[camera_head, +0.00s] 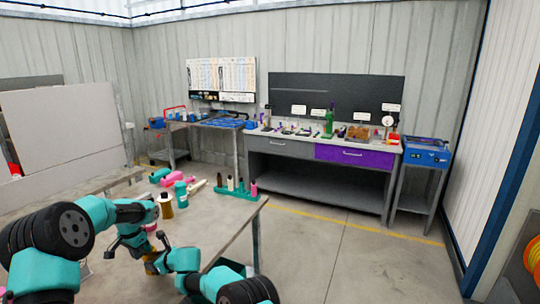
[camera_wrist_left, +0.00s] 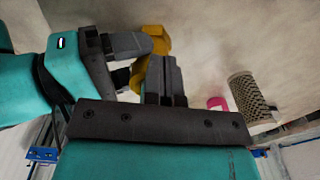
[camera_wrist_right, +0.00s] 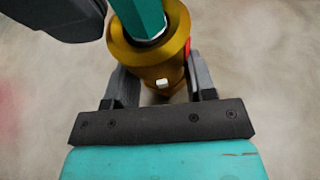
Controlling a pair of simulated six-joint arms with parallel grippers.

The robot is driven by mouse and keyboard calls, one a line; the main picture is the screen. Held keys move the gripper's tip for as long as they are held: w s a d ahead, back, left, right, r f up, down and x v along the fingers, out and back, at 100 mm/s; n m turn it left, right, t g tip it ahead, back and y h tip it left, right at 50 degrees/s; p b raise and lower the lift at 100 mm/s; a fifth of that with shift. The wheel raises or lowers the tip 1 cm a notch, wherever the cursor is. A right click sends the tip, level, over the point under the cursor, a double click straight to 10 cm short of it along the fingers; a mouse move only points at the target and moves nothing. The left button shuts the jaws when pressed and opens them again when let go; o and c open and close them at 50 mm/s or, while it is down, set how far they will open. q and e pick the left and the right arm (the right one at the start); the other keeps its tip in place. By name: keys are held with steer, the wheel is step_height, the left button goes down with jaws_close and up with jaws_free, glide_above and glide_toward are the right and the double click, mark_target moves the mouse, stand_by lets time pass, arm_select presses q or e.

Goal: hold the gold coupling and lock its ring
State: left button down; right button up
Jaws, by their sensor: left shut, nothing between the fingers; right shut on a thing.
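The gold coupling (camera_wrist_right: 150,55) is gripped between the two fingers of my right gripper (camera_wrist_right: 155,80). It is a round gold body with a wide rim, a small pale tab (camera_wrist_right: 162,83) on its near side and a bit of red at its right edge. A teal faceted bar (camera_wrist_right: 140,18) rises from its opening. In the left wrist view, the coupling (camera_wrist_left: 153,48) shows as a gold curve behind my left gripper (camera_wrist_left: 165,65), whose fingers are shut together and empty. I cannot tell whether they touch the coupling. In the head view, the coupling (camera_head: 151,266) is small and partly hidden by my arms.
A gold and dark spool-like part (camera_head: 166,206), a teal cylinder (camera_head: 181,194) and pink parts (camera_head: 172,180) stand on the table (camera_head: 215,225). A teal rack (camera_head: 236,191) holds small bottles at the far right. The table's right side is clear.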

arm_select(q)
steer(key=shift+s+d+f, duration=0.2)
steer(key=shift+s+f, duration=0.35)
steer(key=shift+f, duration=0.15)
arm_select(e)
steer(key=shift+s+a+r, duration=0.1)
steer(key=shift+a+r, duration=0.05)
steer(key=shift+r, duration=0.1)
arm_select(q)
step_height(320, 180, up, 6)
steer(key=shift+a+r, duration=0.2)
arm_select(e)
steer(key=shift+f, duration=0.2)
arm_select(q)
steer(key=shift+w, duration=0.1)
arm_select(e)
steer(key=o, duration=1.2)
steer(key=v, duration=1.2)
